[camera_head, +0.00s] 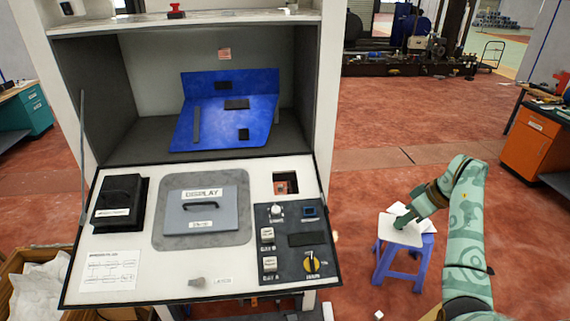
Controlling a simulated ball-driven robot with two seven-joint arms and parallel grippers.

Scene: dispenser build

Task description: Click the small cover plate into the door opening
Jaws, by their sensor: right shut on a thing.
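The fold-down door (140,250) of the cabinet lies tilted toward me, with its white face up. The small square door opening (286,183) is in its upper right part, and a reddish-brown patch shows through it. My right gripper (401,224) is at a blue stool (408,262) right of the door, shut on a white plate (398,236) at the stool top. The plate looks like the small cover plate. I cannot tell whether it still touches the stool. Its far part is hidden by the gripper. My left gripper is not in view.
The door carries a black handled box (118,204), a grey display cover (200,211) and a dark control panel (295,240) below the opening. A blue bent sheet (225,110) stands inside the cabinet. Red floor is clear between the door and the stool.

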